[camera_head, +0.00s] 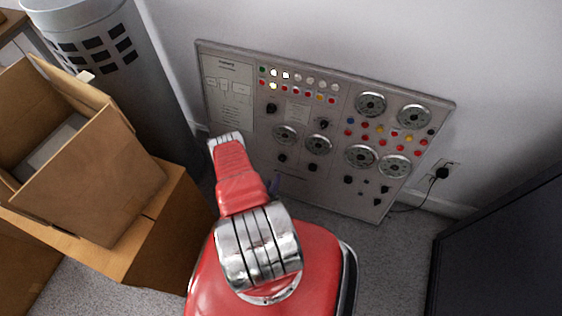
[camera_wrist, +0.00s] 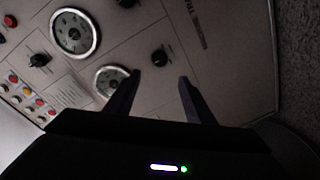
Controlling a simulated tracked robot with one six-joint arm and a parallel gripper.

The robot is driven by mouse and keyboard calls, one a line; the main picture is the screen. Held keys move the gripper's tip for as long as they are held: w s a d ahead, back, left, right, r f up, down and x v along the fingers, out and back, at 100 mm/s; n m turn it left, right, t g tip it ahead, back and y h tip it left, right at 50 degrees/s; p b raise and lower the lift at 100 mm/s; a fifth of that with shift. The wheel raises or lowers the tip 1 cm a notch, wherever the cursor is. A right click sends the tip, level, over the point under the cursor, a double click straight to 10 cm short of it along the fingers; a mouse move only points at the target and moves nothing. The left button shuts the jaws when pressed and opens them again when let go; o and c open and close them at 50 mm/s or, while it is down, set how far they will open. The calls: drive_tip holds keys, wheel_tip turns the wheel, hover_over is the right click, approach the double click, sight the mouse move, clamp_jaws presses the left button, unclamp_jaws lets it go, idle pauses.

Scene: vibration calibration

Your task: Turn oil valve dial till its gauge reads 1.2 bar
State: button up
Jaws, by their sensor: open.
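A grey control panel (camera_head: 232,115) leans against the wall, carrying several round gauges and small black dials. Two gauges sit mid-panel, a left one (camera_head: 285,135) and a right one (camera_head: 318,145), with a black dial (camera_head: 281,157) below the left one and another (camera_head: 313,167) below the right one. Labels are too small to tell which is the oil valve dial, and needle readings are unclear. In the wrist view, my gripper (camera_wrist: 160,77) is open and empty. A black dial (camera_wrist: 160,57) shows beyond the gap between its fingertips. A gauge (camera_wrist: 110,78) is partly hidden by the left finger.
Another gauge (camera_wrist: 75,32) and dial (camera_wrist: 38,60) lie to the left in the wrist view. Cardboard boxes (camera_head: 85,170) and a grey cylinder (camera_head: 140,75) stand left of my arm. A dark cabinet (camera_head: 500,260) stands right. Carpet (camera_head: 395,245) is clear before the panel's right side.

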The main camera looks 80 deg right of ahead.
sight(282, 159)
drive_tip(key=x, duration=1.3)
drive_tip(key=shift+d, duration=0.2)
drive_tip(key=shift+c, duration=0.3)
drive_tip(key=c, duration=0.9)
drive_tip(key=shift+d, duration=0.45)
drive_tip(key=shift+c, duration=0.5)
drive_tip(key=shift+a, duration=0.4)
drive_tip(key=shift+n, duration=0.3)
